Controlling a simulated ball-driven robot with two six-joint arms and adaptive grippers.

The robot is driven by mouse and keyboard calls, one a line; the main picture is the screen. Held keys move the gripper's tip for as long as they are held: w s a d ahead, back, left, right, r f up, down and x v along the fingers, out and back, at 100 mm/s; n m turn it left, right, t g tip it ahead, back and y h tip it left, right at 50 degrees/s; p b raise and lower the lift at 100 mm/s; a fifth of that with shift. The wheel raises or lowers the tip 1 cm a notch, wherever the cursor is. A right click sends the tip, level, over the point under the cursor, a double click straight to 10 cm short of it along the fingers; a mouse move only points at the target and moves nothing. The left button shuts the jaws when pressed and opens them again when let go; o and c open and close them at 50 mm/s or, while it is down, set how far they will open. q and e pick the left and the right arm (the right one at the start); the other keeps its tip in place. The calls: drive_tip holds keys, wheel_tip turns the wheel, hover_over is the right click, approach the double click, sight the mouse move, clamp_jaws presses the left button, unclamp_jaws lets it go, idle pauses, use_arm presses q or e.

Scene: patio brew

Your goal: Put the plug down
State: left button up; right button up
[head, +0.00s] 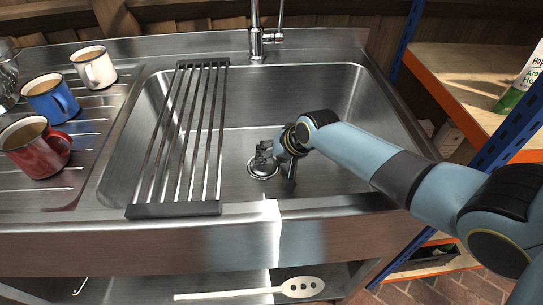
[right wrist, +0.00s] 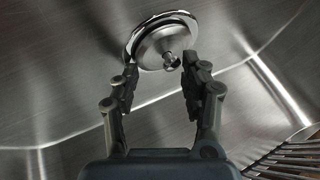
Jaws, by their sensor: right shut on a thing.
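The steel sink (head: 335,100) is in the middle of the head view, with a round drain (head: 262,172) in its floor. My right gripper (head: 266,158) reaches down from the right, just over the drain, and partly covers it. In the right wrist view, my right gripper (right wrist: 160,70) is shut on the plug (right wrist: 163,43), a round metal disc with a small knob between the fingertips. A shiny ring (right wrist: 136,38) shows around the disc's edge. I cannot tell whether the plug is seated or just above the drain. My left gripper is not in view.
A roll-up rack (head: 172,209) spans the sink's left part; its bars also show in the right wrist view (right wrist: 290,160). Red (head: 32,150), blue (head: 48,97) and white (head: 94,68) mugs stand on the left drainboard. The tap (head: 256,40) is behind. The sink's right side is clear.

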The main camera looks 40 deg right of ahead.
drive_tip(key=o, duration=0.9)
drive_tip(key=shift+f, duration=0.15)
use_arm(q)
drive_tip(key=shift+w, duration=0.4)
use_arm(e)
drive_tip(key=shift+o, duration=0.7)
drive_tip(key=shift+s+r, duration=0.1)
drive_tip(key=shift+r, duration=0.2)
use_arm(q)
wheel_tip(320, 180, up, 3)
drive_tip(key=p, duration=0.3)
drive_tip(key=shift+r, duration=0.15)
use_arm(e)
drive_tip(key=v, duration=1.1)
drive_tip(key=shift+r, duration=0.3)
drive_tip(key=shift+s+d, duration=0.1)
drive_tip(key=shift+s, duration=0.05)
